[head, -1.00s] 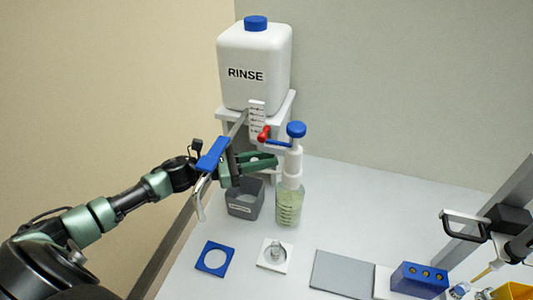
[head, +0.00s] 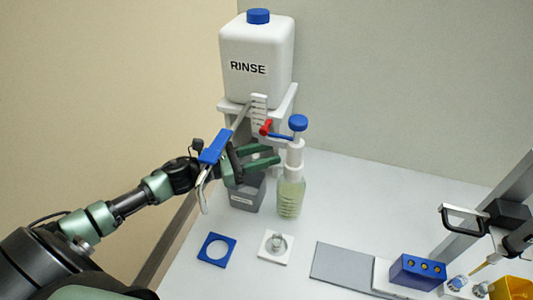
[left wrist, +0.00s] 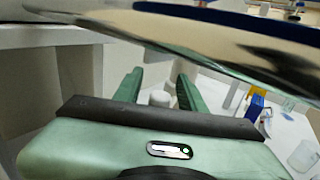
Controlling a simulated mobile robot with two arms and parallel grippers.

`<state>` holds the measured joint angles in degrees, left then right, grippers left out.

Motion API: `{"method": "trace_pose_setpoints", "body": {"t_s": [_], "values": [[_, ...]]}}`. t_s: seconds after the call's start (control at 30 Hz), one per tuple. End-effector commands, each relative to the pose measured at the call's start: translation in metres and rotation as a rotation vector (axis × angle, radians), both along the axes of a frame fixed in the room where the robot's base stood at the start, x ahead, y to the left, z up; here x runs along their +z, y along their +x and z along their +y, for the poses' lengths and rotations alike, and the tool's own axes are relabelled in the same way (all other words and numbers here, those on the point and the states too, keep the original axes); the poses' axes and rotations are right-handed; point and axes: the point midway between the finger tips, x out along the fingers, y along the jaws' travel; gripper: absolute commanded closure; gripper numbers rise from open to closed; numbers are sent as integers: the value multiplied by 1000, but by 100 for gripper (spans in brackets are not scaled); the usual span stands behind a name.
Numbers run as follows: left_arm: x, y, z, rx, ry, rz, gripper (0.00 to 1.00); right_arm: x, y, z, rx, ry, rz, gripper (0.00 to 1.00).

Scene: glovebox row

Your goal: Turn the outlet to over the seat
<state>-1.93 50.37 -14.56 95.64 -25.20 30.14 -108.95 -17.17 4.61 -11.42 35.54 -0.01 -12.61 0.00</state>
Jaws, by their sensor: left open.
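A clear bottle (head: 290,197) with pale liquid stands behind the front plates. Its white dispenser neck (head: 294,155) has a blue knob (head: 299,122) on top. A blue outlet arm (head: 281,136) with a red tip (head: 265,127) points left from it. My left gripper (head: 276,155) is open, its fingertips just left of the neck and below the outlet arm; no contact is visible. Its fingers also show in the left wrist view (left wrist: 158,90). A blue square plate (head: 229,241) with a round opening lies in front, beside a white square plate (head: 265,256) carrying a glass piece. I cannot tell which is the seat.
The RINSE tank (head: 256,62) stands on a white stand. Its metal pipe with a blue handle (head: 215,147) passes close by my left wrist. A grey bin (head: 240,203) is partly hidden by my gripper. A grey mat (head: 340,272) and blue rack (head: 417,271) lie right. The back right tabletop is clear.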

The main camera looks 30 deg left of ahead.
Motion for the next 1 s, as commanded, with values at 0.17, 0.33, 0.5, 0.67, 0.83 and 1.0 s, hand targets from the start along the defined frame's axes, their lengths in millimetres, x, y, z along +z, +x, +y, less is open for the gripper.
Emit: {"method": "trace_pose_setpoints", "body": {"t_s": [0.17,0.33,0.5,0.67,0.83,1.0], "values": [[-4,-14,12,0,1,4,59,-8,0,2,0,2,0,54],[-5,-34,30,0,0,4,59,-16,0,2,0,2,0,54],[-3,-49,44,0,0,3,59,-20,0,2,0,2,0,54],[-1,-56,51,-1,0,1,59,-21,0,2,0,3,1,54],[0,-57,52,-1,0,0,59,-21,0,2,0,3,1,54],[0,-57,52,0,-1,1,58,-21,0,2,0,2,0,54]]}}
